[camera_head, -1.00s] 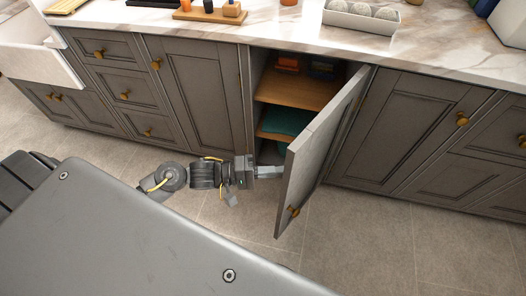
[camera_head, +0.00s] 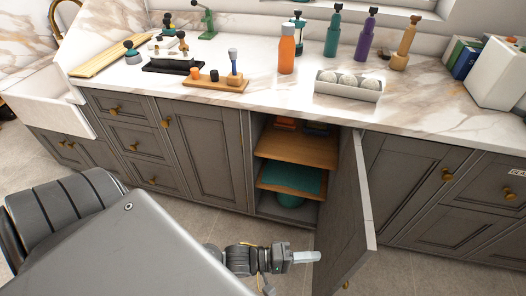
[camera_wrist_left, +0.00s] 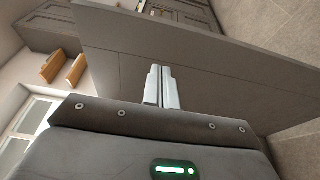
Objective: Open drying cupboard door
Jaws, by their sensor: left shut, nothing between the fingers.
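The drying cupboard door (camera_head: 346,215) stands swung wide open, hinged on its right side, with a brass knob (camera_head: 346,285) low on its outer face. The open cupboard shows wooden shelves (camera_head: 297,149) and a teal item (camera_head: 291,179) inside. My left gripper (camera_head: 305,257) is shut and empty, with its pale fingertips close to the door's inner face. In the left wrist view the shut fingers (camera_wrist_left: 161,88) point at the grey door panel (camera_wrist_left: 190,60); I cannot tell whether they touch it. My right gripper is out of view.
The marble counter (camera_head: 240,97) above holds an orange bottle (camera_head: 287,50), a tray of pale balls (camera_head: 347,86) and a wooden board with small pegs (camera_head: 208,82). Closed grey cabinets flank the opening. Tiled floor is clear in front.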

